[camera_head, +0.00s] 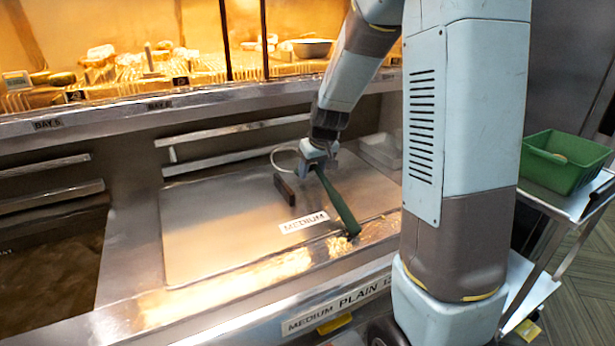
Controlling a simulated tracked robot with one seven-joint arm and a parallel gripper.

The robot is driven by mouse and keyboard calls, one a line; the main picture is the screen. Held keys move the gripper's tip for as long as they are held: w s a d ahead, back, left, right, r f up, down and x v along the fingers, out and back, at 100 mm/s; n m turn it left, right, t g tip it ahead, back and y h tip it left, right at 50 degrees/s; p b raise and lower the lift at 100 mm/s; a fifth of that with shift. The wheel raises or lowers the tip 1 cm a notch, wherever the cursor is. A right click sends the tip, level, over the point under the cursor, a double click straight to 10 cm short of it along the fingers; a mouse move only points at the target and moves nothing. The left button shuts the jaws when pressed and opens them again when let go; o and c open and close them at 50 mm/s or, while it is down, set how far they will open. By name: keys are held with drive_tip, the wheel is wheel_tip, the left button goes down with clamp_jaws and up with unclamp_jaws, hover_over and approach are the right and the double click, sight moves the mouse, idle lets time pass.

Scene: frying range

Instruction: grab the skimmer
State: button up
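A long dark green bar (338,202), which looks like the skimmer's handle, slants from under my gripper down to the front edge of the steel lid. A thin pale loop (283,152) shows just left of my gripper and may be the skimmer's rim; I cannot tell whether it joins the bar. My gripper (316,162) points down at the upper end of the green bar, touching or very close to it. Its fingertips are too small and partly hidden, so I cannot see whether they are closed on the bar.
The steel lid (220,235) marked MEDIUM covers a vat and has a dark brown handle (285,190). An open vat of dark liquid (45,270) lies at left. A lit food shelf (200,75) runs behind. A green bin (560,165) stands on a cart at right.

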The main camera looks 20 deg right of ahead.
drive_tip(key=c, duration=0.9)
clamp_jaws()
drive_tip(key=shift+r, duration=0.15)
